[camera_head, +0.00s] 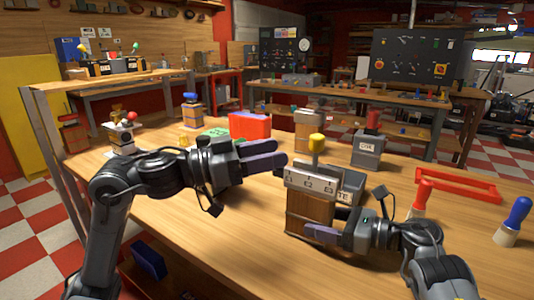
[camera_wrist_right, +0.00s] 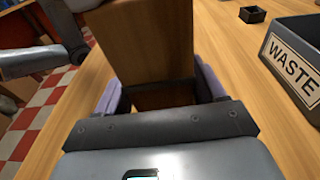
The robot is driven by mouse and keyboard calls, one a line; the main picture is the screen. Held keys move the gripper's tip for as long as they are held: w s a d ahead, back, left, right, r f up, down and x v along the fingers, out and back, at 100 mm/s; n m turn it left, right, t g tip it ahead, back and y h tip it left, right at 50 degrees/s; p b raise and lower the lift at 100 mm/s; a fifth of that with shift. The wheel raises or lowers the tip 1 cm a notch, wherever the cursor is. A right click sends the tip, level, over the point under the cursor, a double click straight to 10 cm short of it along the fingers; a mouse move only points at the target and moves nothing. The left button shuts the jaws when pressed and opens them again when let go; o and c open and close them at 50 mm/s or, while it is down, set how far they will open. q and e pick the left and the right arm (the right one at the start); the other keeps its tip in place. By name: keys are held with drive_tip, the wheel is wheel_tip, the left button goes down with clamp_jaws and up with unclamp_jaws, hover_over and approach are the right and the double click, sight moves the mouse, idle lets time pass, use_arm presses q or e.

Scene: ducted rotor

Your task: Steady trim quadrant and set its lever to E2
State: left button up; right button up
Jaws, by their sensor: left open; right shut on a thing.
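The trim quadrant (camera_head: 310,210) is an upright wooden block with a grey scale plate (camera_head: 310,184) at its top, marked with E labels. Its lever has a yellow knob (camera_head: 317,143) and stands up behind the plate, near E2 and E3; I cannot tell its exact mark. My right gripper (camera_head: 332,224) is shut on the lower part of the wooden block, and the right wrist view shows the block (camera_wrist_right: 145,40) between its fingers. My left gripper (camera_head: 282,153) is open and empty, its fingertips just left of the knob and apart from it.
A grey WASTE bin (camera_head: 350,186) stands behind the quadrant and also shows in the right wrist view (camera_wrist_right: 295,60). A red box (camera_head: 250,125) and a grey labelled box (camera_head: 368,150) stand farther back. A red frame (camera_head: 458,184) and a blue-handled tool (camera_head: 515,218) are at right.

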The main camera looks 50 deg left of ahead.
idle(0.4)
drive_tip(key=o, duration=1.1)
drive_tip(key=shift+c, duration=0.2)
